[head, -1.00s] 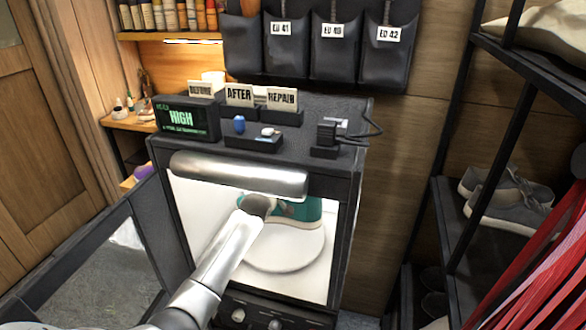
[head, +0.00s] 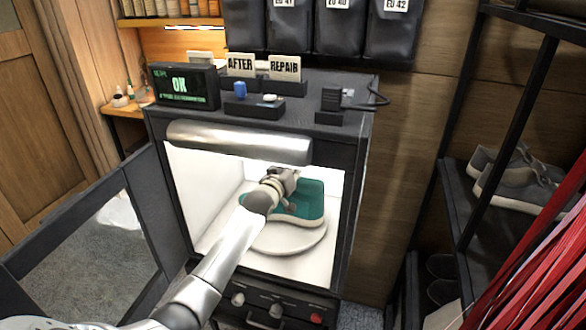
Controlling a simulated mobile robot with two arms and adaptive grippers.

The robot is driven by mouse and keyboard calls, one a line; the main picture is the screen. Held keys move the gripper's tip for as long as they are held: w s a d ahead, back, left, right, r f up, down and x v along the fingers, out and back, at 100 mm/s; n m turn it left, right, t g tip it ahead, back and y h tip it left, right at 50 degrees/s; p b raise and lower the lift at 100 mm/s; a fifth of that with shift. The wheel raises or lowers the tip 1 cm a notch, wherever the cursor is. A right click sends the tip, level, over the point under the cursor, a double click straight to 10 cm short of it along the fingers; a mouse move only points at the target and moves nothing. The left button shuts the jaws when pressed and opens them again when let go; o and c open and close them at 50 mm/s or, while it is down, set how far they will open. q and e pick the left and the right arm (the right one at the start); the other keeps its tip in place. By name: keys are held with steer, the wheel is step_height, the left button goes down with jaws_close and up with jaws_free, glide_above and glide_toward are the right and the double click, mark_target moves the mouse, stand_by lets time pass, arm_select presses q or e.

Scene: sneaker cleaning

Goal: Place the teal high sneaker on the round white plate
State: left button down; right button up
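The teal high sneaker (head: 309,201) is upright inside a bright white box, its pale sole over the round white plate (head: 290,243). It appears to rest on the plate. Its left part is hidden behind my arm and gripper. My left gripper (head: 284,181) reaches into the box from the lower left and is at the sneaker's upper left side. My wrist blocks the view of its fingertips, so I cannot tell whether they grip the shoe. My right gripper is out of view.
The box's open door (head: 78,240) stands at the left. Knobs and a red button (head: 316,318) are below the opening. A rack with grey shoes (head: 517,180) is at the right.

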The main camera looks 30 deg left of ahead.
arm_select(q)
steer(key=shift+f, duration=0.3)
steer(key=c, duration=1.4)
jaws_free()
steer(key=shift+c, duration=0.2)
steer(key=s+d+r, duration=0.1)
steer(key=s, duration=1)
steer(key=shift+s+d+r, duration=0.25)
steer(key=shift+s+d, duration=0.15)
